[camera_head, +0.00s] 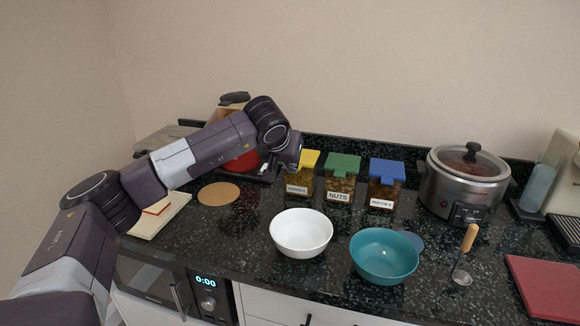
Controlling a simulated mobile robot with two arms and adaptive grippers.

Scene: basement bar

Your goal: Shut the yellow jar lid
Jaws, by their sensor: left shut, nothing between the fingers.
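The yellow-lidded jar (300,181) stands at the left of a row of three clear jars at the back of the counter. Its yellow lid (309,159) shows on top, and its left part is hidden behind my left wrist. I cannot tell whether the lid sits fully down. My left gripper (266,174) is just left of this jar, pointing down, shut and empty. Whether it touches the jar is not clear. My right gripper is not in view.
Beside it stand a green-lidded jar (341,181) and a blue-lidded jar (384,188). In front are a white bowl (301,233) and a teal bowl (384,257). A slow cooker (463,190) stands right. A red pot (243,161) is behind my arm.

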